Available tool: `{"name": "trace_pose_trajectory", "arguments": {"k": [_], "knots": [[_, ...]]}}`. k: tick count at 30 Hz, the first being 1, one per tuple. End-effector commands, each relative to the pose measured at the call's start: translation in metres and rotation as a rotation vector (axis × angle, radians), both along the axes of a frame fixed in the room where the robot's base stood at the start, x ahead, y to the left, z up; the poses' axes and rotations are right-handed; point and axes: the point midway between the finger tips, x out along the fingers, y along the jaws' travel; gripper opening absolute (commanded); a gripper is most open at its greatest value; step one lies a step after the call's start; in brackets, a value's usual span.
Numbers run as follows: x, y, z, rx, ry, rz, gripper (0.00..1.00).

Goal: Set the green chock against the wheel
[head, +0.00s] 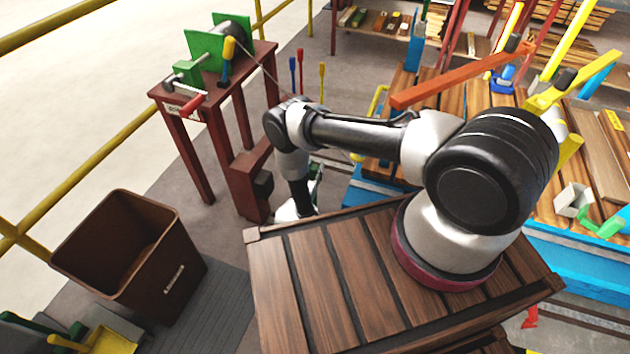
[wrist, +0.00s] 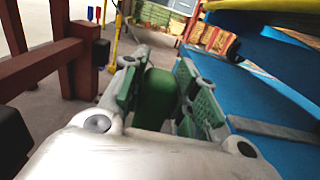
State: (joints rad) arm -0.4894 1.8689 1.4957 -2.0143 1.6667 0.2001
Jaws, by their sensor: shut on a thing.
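My gripper (wrist: 158,84) is shut on a green, rounded object, the green chock (wrist: 155,98), which sits between its two fingers in the wrist view. In the head view my arm reaches down past the far edge of the wooden crate top, and my gripper (head: 312,190) is mostly hidden there. The held chock is low, close to the blue bench side; whether it touches the floor I cannot tell. I cannot make out a wheel in either view.
A blue-framed bench (wrist: 265,85) is close on the right. A brown bin (head: 130,255) stands at left. Grey floor (wrist: 50,65) shows beyond.

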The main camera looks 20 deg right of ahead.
Motion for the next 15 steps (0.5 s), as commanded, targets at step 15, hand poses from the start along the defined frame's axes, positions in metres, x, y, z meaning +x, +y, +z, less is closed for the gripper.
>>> {"name": "trace_pose_trajectory", "arguments": {"k": [15], "knots": [[0.001, 0.000, -0.052, 0.000, -0.004, 0.000, 0.00]]}}
